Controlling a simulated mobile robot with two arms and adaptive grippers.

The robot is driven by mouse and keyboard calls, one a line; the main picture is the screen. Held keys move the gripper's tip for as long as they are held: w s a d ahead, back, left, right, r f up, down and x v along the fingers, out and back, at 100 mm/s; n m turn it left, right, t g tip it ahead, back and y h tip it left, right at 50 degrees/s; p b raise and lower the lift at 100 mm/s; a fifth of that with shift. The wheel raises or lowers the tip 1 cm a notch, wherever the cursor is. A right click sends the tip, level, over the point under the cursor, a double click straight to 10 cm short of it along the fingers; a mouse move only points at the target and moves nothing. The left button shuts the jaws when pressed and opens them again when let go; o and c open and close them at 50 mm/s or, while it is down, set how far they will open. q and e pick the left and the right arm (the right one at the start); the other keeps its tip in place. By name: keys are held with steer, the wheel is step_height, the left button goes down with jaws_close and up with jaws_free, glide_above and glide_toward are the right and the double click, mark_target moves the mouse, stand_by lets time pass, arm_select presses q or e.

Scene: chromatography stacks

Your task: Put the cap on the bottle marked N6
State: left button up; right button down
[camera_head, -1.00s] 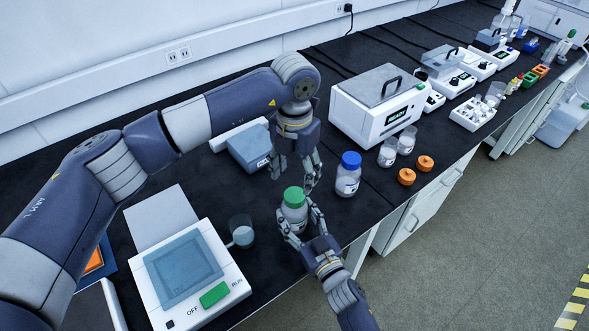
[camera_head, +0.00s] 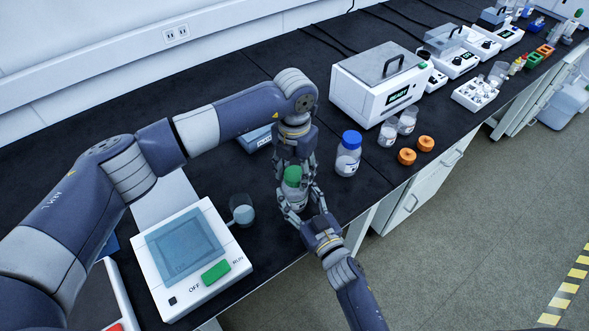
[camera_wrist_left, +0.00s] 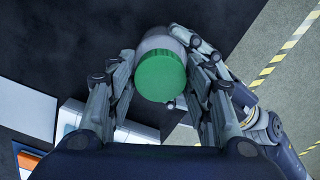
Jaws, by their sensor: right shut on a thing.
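A bottle (camera_head: 296,200) with a green cap (camera_head: 292,174) on its top stands near the bench's front edge; I cannot read its label. My right gripper (camera_head: 302,206) is shut around the bottle's body. My left gripper (camera_head: 294,179) points down over the cap with its fingers open on either side. In the left wrist view, the green cap (camera_wrist_left: 160,77) sits between the spread fingers and the pale bottle shows behind it. Two orange caps (camera_head: 407,157) (camera_head: 426,143) lie on the bench beside two uncapped bottles (camera_head: 388,134) (camera_head: 407,122); their labels are unreadable.
A blue-capped bottle (camera_head: 347,155) stands close to the right of the grippers. A scale (camera_head: 237,264) and a small beaker (camera_head: 242,211) are at left. A white heating box (camera_head: 377,88) stands behind.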

arm_select(q)
steer(key=c, duration=0.5)
steer(key=o, duration=1.3)
steer(key=shift+c, duration=0.2)
steer(key=shift+r, duration=0.1)
step_height(320, 180, up, 12)
arm_select(e)
steer(key=shift+c, duration=2.4)
jaws_free()
